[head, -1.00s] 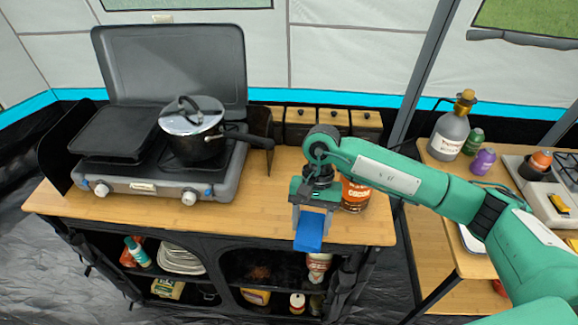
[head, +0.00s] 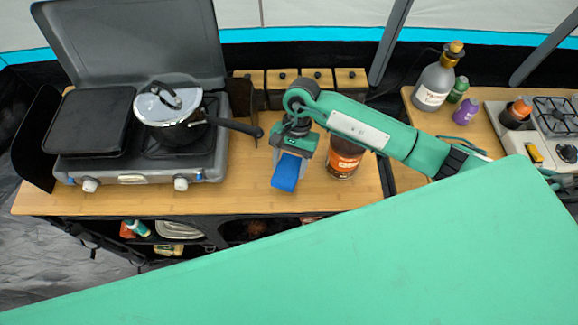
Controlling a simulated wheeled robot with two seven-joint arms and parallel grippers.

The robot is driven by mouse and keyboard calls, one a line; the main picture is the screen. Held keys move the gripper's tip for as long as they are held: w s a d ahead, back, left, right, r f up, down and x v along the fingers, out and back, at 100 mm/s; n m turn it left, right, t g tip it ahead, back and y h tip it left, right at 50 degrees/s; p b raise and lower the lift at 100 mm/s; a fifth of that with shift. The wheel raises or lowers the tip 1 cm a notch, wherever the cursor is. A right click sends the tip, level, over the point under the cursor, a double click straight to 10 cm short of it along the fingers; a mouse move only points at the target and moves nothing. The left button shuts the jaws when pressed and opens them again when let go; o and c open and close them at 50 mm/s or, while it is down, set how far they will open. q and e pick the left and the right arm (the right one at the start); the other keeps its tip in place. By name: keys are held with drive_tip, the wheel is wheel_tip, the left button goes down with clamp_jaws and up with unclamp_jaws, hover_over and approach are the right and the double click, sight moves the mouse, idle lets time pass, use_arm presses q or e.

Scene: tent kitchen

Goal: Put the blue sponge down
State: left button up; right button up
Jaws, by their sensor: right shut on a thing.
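The blue sponge (head: 286,173) is held between the fingers of my right gripper (head: 289,160), which points down over the right part of the wooden counter (head: 235,195). My right gripper is shut on the sponge. The sponge's lower end shows below the fingers, and I cannot tell whether it touches the counter. My left gripper is not in view.
A brown can (head: 344,158) stands close to the right of the gripper. A camp stove (head: 205,165) with a lidded pot (head: 172,118) is to the left, its handle reaching toward the gripper. Counter left of the sponge is clear.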

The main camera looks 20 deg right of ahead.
sight(290, 162)
wheel_tip(290, 162, down, 3)
drive_tip(key=shift+f+p, duration=0.1)
drive_tip(key=shift+p, duration=0.55)
drive_tip(key=shift+f, duration=0.3)
drive_tip(key=shift+f, duration=0.1)
drive_tip(key=shift+f+b, duration=0.1)
drive_tip(key=shift+b, duration=0.2)
drive_tip(key=o, duration=1)
